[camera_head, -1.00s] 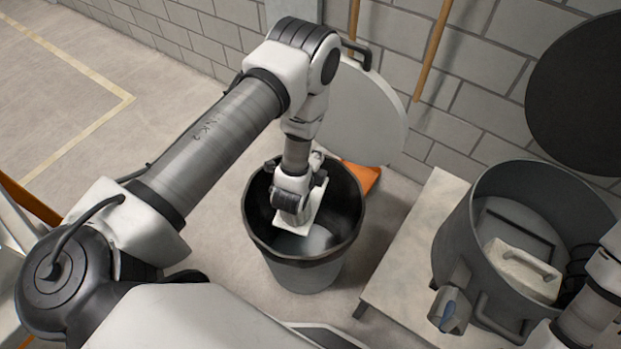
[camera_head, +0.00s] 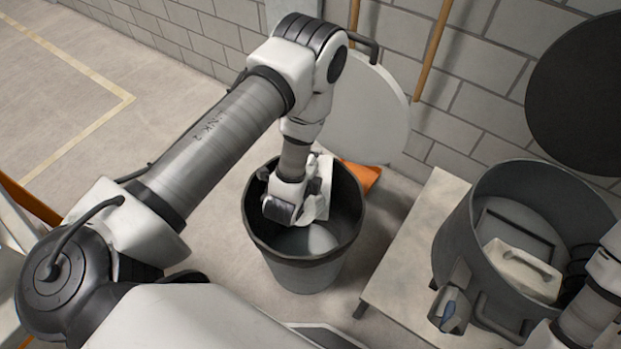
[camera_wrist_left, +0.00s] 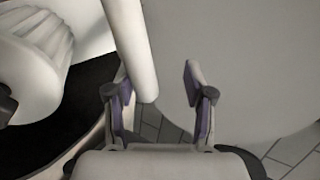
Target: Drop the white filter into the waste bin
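My left gripper (camera_head: 291,213) is inside the mouth of the grey waste bin (camera_head: 254,228), which has a dark rim. A white flat piece that looks like the filter (camera_head: 326,178) shows just right of the gripper, tilted and partly hidden by it. In the left wrist view, the fingers (camera_wrist_left: 155,85) stand apart. A white bar (camera_wrist_left: 128,40) lies against or close to the left finger, with a gap to the right finger. A pleated white body (camera_wrist_left: 35,65) shows at the left over black.
A grey round vessel (camera_head: 455,245) stands on a pale bench (camera_head: 400,255) at right, with a white handled block (camera_head: 520,270) inside. A large white disc (camera_head: 370,110) and an orange piece (camera_head: 362,175) are behind the bin. Floor at left is clear.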

